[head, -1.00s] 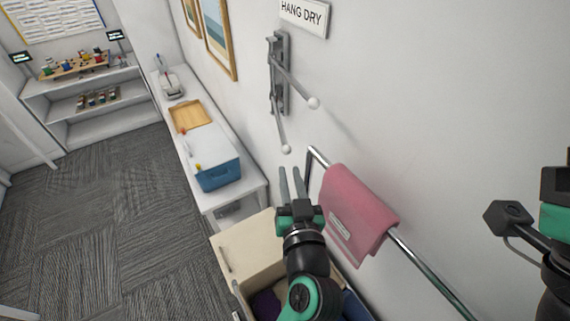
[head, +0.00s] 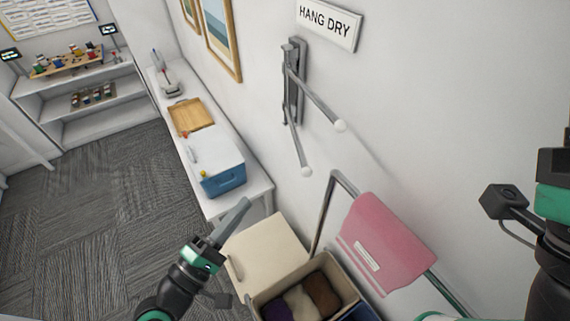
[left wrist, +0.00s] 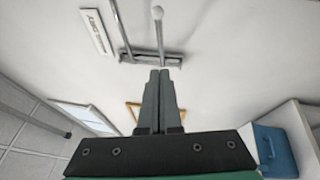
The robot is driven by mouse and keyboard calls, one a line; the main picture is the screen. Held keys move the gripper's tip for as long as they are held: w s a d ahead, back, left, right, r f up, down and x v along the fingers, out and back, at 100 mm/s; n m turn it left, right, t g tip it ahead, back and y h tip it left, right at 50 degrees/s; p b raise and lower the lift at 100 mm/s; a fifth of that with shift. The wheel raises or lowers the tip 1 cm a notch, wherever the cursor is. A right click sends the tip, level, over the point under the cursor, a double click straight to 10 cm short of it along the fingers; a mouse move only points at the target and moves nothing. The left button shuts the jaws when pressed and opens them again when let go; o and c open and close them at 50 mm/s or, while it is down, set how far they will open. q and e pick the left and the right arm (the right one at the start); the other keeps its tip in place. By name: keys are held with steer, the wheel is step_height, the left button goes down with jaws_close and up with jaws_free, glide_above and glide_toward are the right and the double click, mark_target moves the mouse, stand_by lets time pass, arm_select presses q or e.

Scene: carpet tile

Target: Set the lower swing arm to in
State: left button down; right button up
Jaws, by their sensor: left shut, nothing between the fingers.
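A grey wall bracket (head: 294,80) carries two swing arms. The upper swing arm (head: 317,103) sticks out from the wall toward the lower right and ends in a white ball. The lower swing arm (head: 297,143) also sticks out, angled down in the picture, with its own white ball tip. My left gripper (head: 244,204) is shut and empty, below and left of the lower arm's tip and apart from it. In the left wrist view its closed fingers (left wrist: 159,74) point toward the bracket (left wrist: 150,59), and both arms show beyond. My right gripper is not in view; only part of my right arm shows.
A chrome rail (head: 319,215) with a pink towel (head: 385,245) stands out from the wall below the arms. Under it is an open bin (head: 350,296) with folded cloths. A white counter (head: 258,190) holds a blue box (head: 223,178). A HANG DRY sign (head: 328,24) hangs above.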

arm_select(q)
steer(key=s+d+p+x, duration=0.1)
steer(key=d+x, duration=0.1)
steer(key=x, duration=1.1)
steer(key=shift+s+r+p, duration=0.2)
steer(key=shift+s+p, duration=0.2)
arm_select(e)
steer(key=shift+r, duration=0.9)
arm_select(q)
steer(key=shift+d, duration=0.1)
